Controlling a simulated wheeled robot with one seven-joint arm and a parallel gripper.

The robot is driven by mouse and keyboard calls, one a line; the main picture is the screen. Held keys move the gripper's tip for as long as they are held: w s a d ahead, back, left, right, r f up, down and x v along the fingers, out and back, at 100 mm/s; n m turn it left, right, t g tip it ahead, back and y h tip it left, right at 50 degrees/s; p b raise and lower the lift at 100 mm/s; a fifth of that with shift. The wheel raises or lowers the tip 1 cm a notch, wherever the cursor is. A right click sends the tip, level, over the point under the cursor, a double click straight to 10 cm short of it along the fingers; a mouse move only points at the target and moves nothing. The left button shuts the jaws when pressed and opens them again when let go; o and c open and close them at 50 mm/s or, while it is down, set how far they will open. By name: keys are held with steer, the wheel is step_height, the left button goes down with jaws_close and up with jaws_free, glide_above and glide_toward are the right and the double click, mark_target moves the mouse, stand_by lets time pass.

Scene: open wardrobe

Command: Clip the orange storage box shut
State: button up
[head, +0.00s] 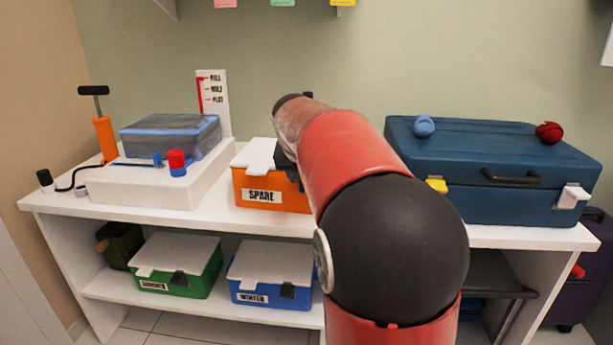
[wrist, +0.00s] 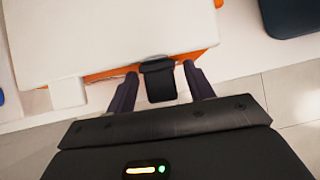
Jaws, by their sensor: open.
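The orange storage box (head: 262,197), labelled SPARE, stands on the upper shelf with its white lid (head: 257,156) on top. My red and black arm hides its right part in the head view. In the wrist view the white lid (wrist: 110,35) fills the upper left, with orange wall (wrist: 110,71) showing under its edge. A dark clip (wrist: 158,82) hangs at the lid's front edge. My gripper (wrist: 157,80) is open, with one finger on each side of the clip. I cannot tell whether the fingers touch it or whether the clip is latched.
A vacuum-bag device (head: 150,185) stands left of the box and a blue suitcase (head: 480,205) stands right. Green (head: 180,282) and blue (head: 265,292) lidded boxes sit on the lower shelf. Bare white shelf shows along the front edge.

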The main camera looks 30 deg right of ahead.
steer(key=v, duration=0.7)
steer(key=shift+r, duration=0.3)
steer(key=shift+s+a, duration=0.15)
steer(key=s+a+f+m+y, duration=0.1)
steer(key=s+a+f+m, duration=0.3)
steer(key=s+m, duration=0.4)
steer(key=s+a+f+m+y, duration=0.1)
steer(key=s+a+f+m, duration=0.4)
steer(key=s+m, duration=0.3)
steer(key=s+a+f+m+y, duration=0.2)
steer(key=s+a+f+m, duration=0.3)
steer(key=m, duration=0.7)
steer(key=s+f, duration=0.2)
steer(key=s, duration=0.2)
steer(key=shift+a, duration=0.2)
steer(key=shift+s+f, duration=0.1)
